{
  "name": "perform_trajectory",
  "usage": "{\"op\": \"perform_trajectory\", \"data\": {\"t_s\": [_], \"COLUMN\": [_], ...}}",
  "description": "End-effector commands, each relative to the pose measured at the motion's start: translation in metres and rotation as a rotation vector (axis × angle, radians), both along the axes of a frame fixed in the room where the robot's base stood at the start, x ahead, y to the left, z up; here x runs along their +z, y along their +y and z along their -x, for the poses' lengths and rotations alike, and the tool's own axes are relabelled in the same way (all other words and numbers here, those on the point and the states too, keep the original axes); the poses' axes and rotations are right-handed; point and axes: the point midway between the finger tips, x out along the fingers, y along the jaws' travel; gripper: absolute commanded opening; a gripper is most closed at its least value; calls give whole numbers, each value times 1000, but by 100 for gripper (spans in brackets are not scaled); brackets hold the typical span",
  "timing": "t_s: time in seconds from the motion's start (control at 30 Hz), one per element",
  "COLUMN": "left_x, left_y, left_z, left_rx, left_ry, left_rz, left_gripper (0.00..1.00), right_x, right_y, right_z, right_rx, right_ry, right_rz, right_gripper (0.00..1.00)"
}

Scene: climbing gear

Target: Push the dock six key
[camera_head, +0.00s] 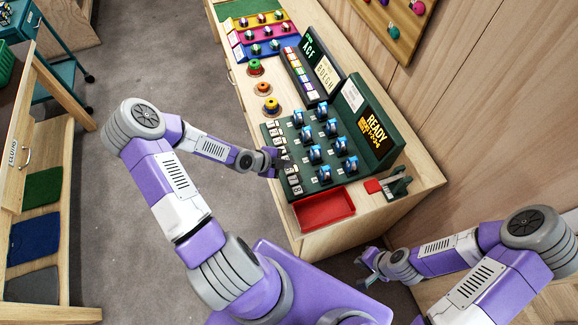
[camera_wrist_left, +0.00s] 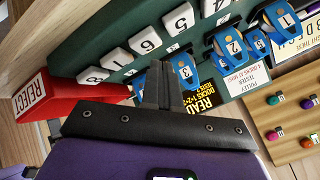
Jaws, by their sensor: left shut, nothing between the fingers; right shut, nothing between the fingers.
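The dock six key (camera_wrist_left: 145,40) is a white square key marked 6 in a row of numbered white keys on a dark green panel (camera_head: 268,130). In the left wrist view it lies just beyond my left gripper's fingertips (camera_wrist_left: 160,75), slightly left of them. The fingers are shut and empty; I cannot tell whether they touch the panel. In the head view my left gripper (camera_head: 281,160) is at the key row on the panel's left edge and hides part of it. My right gripper (camera_head: 369,267) is shut and empty, low beyond the bench's near end.
Blue numbered docks (camera_head: 315,154) stand on the panel beside the keys, before a READY display (camera_head: 374,130). A red reject tray (camera_head: 325,207) sits at the bench's near end. Round orange and yellow buttons (camera_head: 263,88) lie further back.

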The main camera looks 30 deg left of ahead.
Motion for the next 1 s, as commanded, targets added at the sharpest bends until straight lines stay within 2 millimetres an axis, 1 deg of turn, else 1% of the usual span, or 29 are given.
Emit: {"op": "perform_trajectory", "data": {"t_s": [0.03, 0.3, 0.43, 0.9, 1.0], "left_x": [2, 1, 7, 55, 62], "left_y": [0, 0, 0, 0, 0], "left_z": [0, 0, 0, 0, 0], "left_rx": [0, 0, 0, 0, -1], "left_ry": [0, 0, 0, 0, 0], "left_rz": [0, 0, 0, 0, -1], "left_gripper": [0, 0, 0, 0, 0], "right_x": [2, 1, 6, 47, 54], "right_y": [0, 0, 0, 0, 0], "right_z": [0, 0, 0, 0, 0], "right_rx": [0, 0, 0, 0, 0], "right_ry": [0, 0, 0, 0, 0], "right_rz": [0, 0, 0, 0, 0], "right_gripper": [0, 0, 0, 0, 0]}}
